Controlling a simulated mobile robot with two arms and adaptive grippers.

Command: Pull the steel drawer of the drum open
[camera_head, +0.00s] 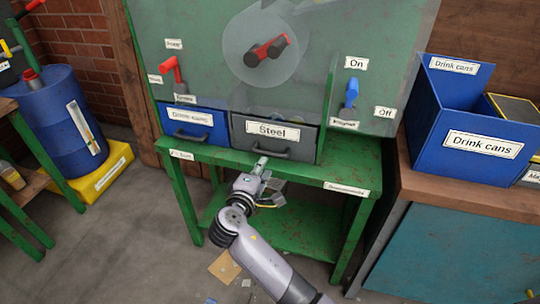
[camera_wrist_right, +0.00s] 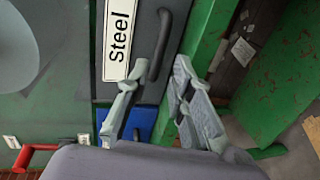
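The steel drawer (camera_head: 240,140) is grey with a "Steel" label and a dark bar handle (camera_head: 268,152). My right gripper (camera_head: 262,163) is at the steel drawer's handle. In the right wrist view, the gripper (camera_wrist_right: 155,82) has its fingers apart, and the handle (camera_wrist_right: 161,48) lies in line with the gap between them. The fingers do not appear pressed on it. My left gripper is out of view.
The drawers sit on a green table (camera_head: 345,160). A red lever (camera_head: 172,68) and a blue On/Off lever (camera_head: 351,93) are on the machine front. A blue drink-cans bin (camera_head: 432,125) stands on the right bench. Room in front of the steel drawer is clear except for my arm.

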